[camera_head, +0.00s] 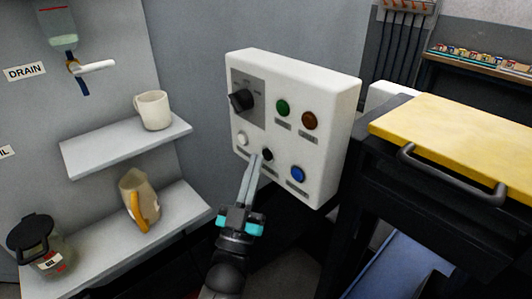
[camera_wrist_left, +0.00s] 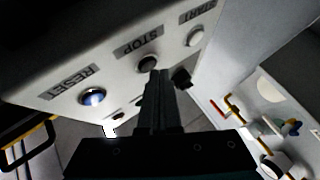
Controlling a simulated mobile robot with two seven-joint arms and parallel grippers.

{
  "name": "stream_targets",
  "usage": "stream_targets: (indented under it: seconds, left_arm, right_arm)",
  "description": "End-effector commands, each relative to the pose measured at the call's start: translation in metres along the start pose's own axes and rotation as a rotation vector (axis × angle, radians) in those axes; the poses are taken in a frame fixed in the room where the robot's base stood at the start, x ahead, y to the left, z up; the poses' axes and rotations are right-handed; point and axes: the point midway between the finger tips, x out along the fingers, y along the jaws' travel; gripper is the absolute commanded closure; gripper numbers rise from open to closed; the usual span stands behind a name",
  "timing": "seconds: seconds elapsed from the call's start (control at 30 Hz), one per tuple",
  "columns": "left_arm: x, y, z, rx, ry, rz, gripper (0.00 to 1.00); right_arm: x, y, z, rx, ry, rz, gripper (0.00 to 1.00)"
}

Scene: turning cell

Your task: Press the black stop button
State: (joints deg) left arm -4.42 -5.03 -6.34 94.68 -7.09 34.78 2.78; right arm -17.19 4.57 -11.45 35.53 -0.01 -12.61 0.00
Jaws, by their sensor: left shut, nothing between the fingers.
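The white control box (camera_head: 335,95) stands in the middle of the head view. Its black stop button (camera_head: 267,154) sits low on the front face, between a white button (camera_head: 242,139) and a blue button (camera_head: 298,174). In the left wrist view the stop button (camera_wrist_left: 148,64) lies under the STOP label (camera_wrist_left: 138,42). My left gripper (camera_head: 256,158) is shut and empty, its fingertips close to the stop button. In the left wrist view the fingertips (camera_wrist_left: 158,73) overlap the button's lower edge; I cannot tell whether they touch it. My right gripper is not in view.
The box also carries a black rotary knob (camera_head: 241,99), a green button (camera_head: 283,107) and a brown-red button (camera_head: 309,120). Shelves at left hold a white mug (camera_head: 153,110), a jug (camera_head: 138,197) and a dark-lidded jar (camera_head: 38,245). A yellow-topped cabinet (camera_head: 460,135) stands at right.

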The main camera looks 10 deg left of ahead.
Motion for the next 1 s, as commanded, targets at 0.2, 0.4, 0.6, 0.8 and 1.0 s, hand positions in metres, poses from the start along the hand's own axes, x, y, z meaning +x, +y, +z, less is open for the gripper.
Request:
stream_targets:
  seconds: [0.2,0.4,0.6,0.8,1.0]
  left_arm:
    - [-0.005,-0.004,-0.004,0.0,0.001,-0.001,1.0]
    - [-0.005,-0.004,-0.004,-0.001,0.001,-0.001,1.0]
    - [-0.013,-0.011,-0.011,0.001,-0.002,-0.001,1.0]
    - [-0.027,-0.021,-0.022,0.001,-0.001,0.0,1.0]
    - [-0.038,-0.028,-0.029,0.0,0.0,-0.001,1.0]
  right_arm:
    - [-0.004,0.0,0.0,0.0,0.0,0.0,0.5]
    - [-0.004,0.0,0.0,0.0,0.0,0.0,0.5]
    - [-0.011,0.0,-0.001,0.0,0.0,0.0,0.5]
    - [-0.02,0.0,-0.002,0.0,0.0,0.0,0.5]
    - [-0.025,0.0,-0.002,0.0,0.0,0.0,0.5]
